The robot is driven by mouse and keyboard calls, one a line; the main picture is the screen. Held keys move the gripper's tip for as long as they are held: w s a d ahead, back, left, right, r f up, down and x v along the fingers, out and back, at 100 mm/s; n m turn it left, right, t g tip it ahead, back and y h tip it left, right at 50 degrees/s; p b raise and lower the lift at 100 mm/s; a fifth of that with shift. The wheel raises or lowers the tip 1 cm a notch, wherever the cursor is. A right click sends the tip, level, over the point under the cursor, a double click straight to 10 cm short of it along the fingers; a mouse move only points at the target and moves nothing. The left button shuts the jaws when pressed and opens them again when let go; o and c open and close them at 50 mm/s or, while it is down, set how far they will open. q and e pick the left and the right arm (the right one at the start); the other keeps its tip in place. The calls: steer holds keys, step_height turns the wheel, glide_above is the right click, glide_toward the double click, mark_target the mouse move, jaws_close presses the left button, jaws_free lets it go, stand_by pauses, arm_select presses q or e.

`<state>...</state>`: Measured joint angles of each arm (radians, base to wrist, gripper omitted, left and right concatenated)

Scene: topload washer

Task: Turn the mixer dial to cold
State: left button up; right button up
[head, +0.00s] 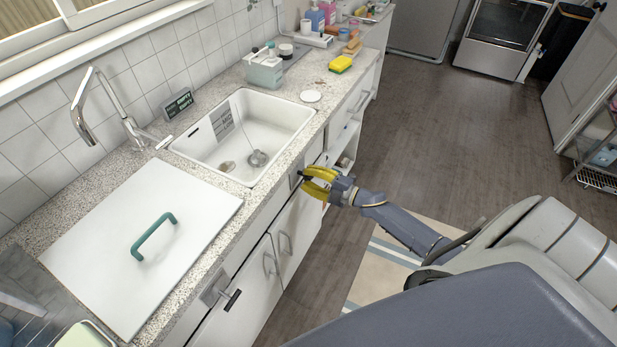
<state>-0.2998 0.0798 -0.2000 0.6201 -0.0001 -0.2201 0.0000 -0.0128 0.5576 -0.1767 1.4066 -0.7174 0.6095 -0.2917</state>
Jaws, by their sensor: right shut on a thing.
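My right gripper (310,181), with yellow fingers, is at the counter front just below the sink's front edge. It is shut at a small dark dial (301,174) in front of a grey plate (294,180); the fingers hide much of the dial, and I cannot read its setting. A second grey plate (212,291) with a black lever (233,300) is further along the front, toward the bottom of the view. My left gripper is not in view.
A white sink (285,120) and a chrome faucet (85,105) are on the speckled counter. A white lid (90,240) with a green handle (152,236) lies nearer. A yellow sponge (340,64) is further back.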

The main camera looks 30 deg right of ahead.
steer(key=n, duration=0.5)
steer(key=shift+f+n, duration=0.25)
steer(key=shift+n, duration=0.05)
steer(key=n, duration=0.5)
steer(key=shift+f+n, duration=0.2)
steer(key=shift+n, duration=0.1)
steer(key=n, duration=0.5)
steer(key=shift+w+d+f, duration=0.1)
steer(key=shift+d+f, duration=0.05)
steer(key=shift+f, duration=0.05)
steer(key=n, duration=0.5)
steer(key=shift+w+d+n, duration=0.15)
steer(key=shift+d+n, duration=0.05)
steer(key=shift+n, duration=0.5)
steer(key=o, duration=1.1)
